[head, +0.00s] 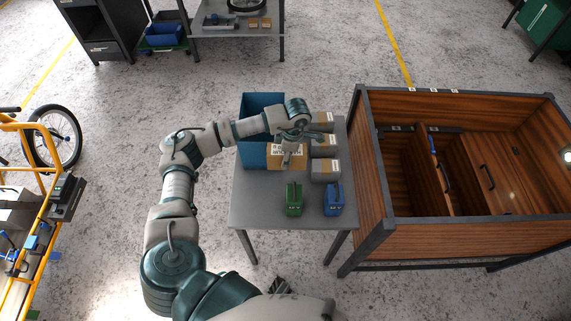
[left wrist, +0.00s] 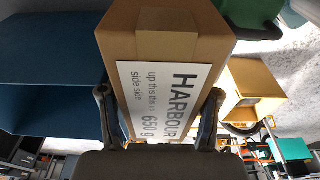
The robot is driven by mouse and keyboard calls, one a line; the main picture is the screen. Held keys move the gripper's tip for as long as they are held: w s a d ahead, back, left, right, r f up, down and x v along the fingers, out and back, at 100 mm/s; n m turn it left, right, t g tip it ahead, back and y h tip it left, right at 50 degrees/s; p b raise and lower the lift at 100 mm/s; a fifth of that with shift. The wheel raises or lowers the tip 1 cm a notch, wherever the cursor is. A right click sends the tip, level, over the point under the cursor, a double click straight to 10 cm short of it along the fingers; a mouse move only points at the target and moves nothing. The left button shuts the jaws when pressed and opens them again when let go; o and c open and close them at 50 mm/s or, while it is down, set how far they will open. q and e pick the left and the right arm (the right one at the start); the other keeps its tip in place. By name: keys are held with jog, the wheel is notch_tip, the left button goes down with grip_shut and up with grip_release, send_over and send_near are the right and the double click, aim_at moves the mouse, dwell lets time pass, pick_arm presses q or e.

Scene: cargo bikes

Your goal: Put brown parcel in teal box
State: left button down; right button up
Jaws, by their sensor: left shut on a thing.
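The brown parcel (head: 275,163) has a white label; in the left wrist view the parcel (left wrist: 165,45) fills the middle, its label reading HARBOUR. My left gripper (head: 289,158) is shut on it, with one finger on each side of the label in the left wrist view (left wrist: 160,120). The teal box (head: 253,155) stands on the grey table; its dark teal side also shows in the left wrist view (left wrist: 50,75). In the head view the parcel overlaps the box's right front part. I cannot tell its height relative to the rim. My arm hides part of the box. My right gripper is not in view.
A green case (head: 294,199) and a blue case (head: 333,199) stand near the front edge. A large wooden cargo box (head: 430,235) stands close on the right.

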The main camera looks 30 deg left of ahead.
aim_at(299, 158)
pick_arm(q)
notch_tip(299, 158, up, 3)
jog(key=shift+r, duration=0.3)
jog(key=shift+d+m, duration=0.35)
jog(key=shift+m, duration=0.35)
jog(key=d+m, duration=0.1)
jog(key=m, duration=0.2)
jog(key=d+m+t, duration=0.1)
jog(key=d+m, duration=0.1)
jog(key=m, duration=0.1)
jog(key=d+m, duration=0.1)
jog(key=m, duration=0.2)
jog(key=shift+s+d+f+m+t, duration=0.2)
jog(key=shift+m+t, duration=0.1)
jog(key=shift+t, duration=0.1)
jog(key=s+d+m+t+h, duration=0.1)
jog(key=d+m, duration=0.5)
jog(key=m, duration=0.7)
jog(key=shift+s+f+h, duration=0.15)
jog(key=shift+s+h, duration=0.15)
jog(key=shift+s, duration=0.25)
